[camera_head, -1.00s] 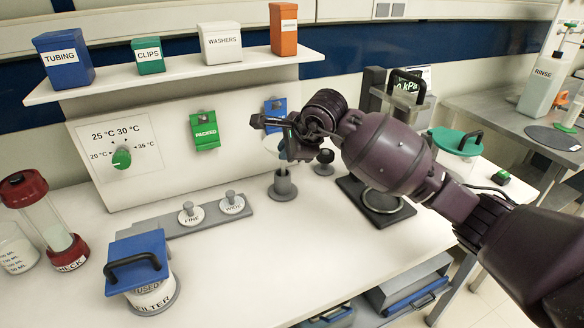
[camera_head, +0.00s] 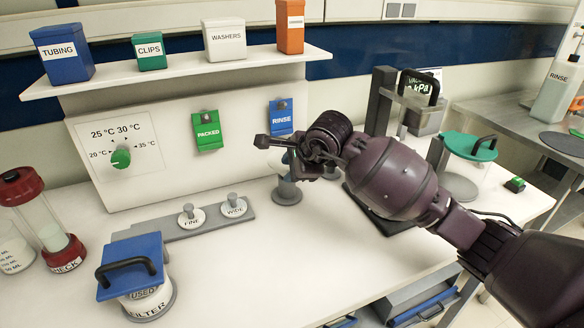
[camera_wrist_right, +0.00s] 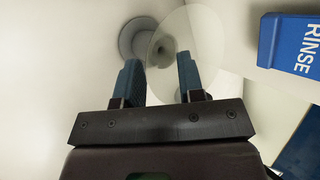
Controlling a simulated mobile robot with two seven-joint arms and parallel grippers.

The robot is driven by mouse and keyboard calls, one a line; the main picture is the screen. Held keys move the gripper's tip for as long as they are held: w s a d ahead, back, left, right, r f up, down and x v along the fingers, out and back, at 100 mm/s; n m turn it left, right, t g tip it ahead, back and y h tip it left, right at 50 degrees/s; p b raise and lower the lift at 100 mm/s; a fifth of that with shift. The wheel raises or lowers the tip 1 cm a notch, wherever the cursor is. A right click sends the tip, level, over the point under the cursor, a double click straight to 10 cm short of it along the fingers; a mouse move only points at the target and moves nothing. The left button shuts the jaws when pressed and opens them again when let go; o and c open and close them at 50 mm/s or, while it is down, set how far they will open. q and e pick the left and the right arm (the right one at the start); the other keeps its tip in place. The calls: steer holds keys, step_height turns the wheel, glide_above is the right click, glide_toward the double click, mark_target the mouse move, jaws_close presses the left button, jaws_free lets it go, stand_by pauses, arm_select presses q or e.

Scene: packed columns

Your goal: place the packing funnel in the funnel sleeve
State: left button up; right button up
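The packing funnel (camera_wrist_right: 205,35) is a clear cone with a wide round mouth, seen in the right wrist view at my right gripper's fingertips (camera_wrist_right: 161,72). The fingers stand a little apart with its narrow part between them. The grey funnel sleeve (camera_head: 287,192) is a short post on a round base on the bench; its base also shows in the wrist view (camera_wrist_right: 128,40). In the head view my right gripper (camera_head: 282,148) is just above the sleeve and hides its top. I cannot tell how deep the funnel's stem sits in the sleeve. My left gripper is out of view.
The blue RINSE tag (camera_head: 281,116) and green PACKED tag (camera_head: 207,130) hang on the panel behind. A grey rack with FINE and WIDE plugs (camera_head: 212,216) lies left of the sleeve. A dark stand (camera_head: 380,100) is behind my right arm.

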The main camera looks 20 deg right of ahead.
steer(key=shift+s+d+r, duration=0.1)
steer(key=shift+s+r, duration=0.15)
steer(key=shift+r, duration=0.3)
steer(key=p+v, duration=0.2)
steer(key=v, duration=0.9)
steer(key=shift+s, duration=0.1)
